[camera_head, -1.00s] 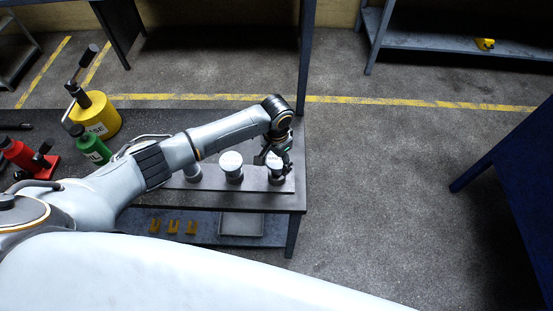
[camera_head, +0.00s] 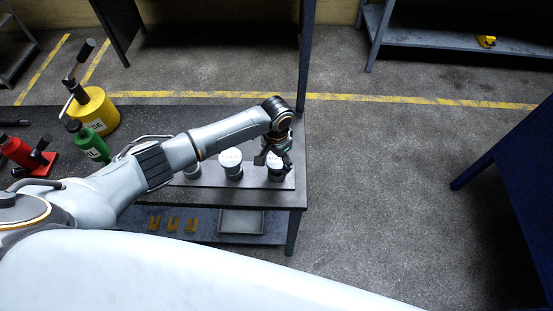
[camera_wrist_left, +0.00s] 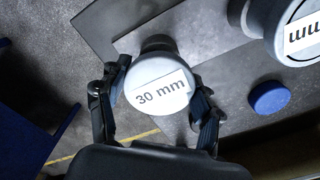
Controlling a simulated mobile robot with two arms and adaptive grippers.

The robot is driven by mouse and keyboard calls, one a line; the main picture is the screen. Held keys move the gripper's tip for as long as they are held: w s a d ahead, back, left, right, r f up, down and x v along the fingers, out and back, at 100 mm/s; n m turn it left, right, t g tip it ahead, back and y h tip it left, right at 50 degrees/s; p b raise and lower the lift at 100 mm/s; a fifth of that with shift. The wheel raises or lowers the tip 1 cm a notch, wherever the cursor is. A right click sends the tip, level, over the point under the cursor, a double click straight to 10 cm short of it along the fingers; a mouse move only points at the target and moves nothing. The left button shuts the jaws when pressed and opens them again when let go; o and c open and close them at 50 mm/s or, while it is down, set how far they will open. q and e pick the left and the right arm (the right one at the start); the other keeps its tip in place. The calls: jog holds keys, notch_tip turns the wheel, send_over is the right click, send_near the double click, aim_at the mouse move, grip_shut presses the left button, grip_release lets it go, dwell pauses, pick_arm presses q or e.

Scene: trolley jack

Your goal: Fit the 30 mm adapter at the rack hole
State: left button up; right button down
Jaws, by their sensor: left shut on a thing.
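The 30 mm adapter, a pale round cap with a dark lower part, shows in the wrist view (camera_wrist_left: 158,92) with its label facing the camera. It also shows in the head view (camera_head: 275,174) at the right end of the grey rack plate (camera_head: 216,184). My left gripper (camera_head: 272,161) reaches down over it, with one finger on each side, shut on it. In the wrist view, the adapter's stem meets or hovers over the dark plate; whether it sits in a hole is hidden. My right gripper is not in view.
A larger white-topped adapter (camera_head: 231,163) stands left of the gripper, with another partly behind my arm. A blue disc (camera_wrist_left: 269,97) lies nearby in the wrist view. Yellow (camera_head: 95,112), green (camera_head: 92,143) and red (camera_head: 22,153) jacks stand at left. Floor right of the bench is clear.

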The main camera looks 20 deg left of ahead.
pick_arm(q)
jog(key=shift+f+b, duration=0.4)
jog(key=shift+f, duration=0.25)
jog(key=o, duration=1.4)
jog(key=shift+c, duration=0.2)
jog(key=shift+s+f, duration=0.1)
notch_tip(320, 180, up, 12)
jog(key=shift+r, duration=0.1)
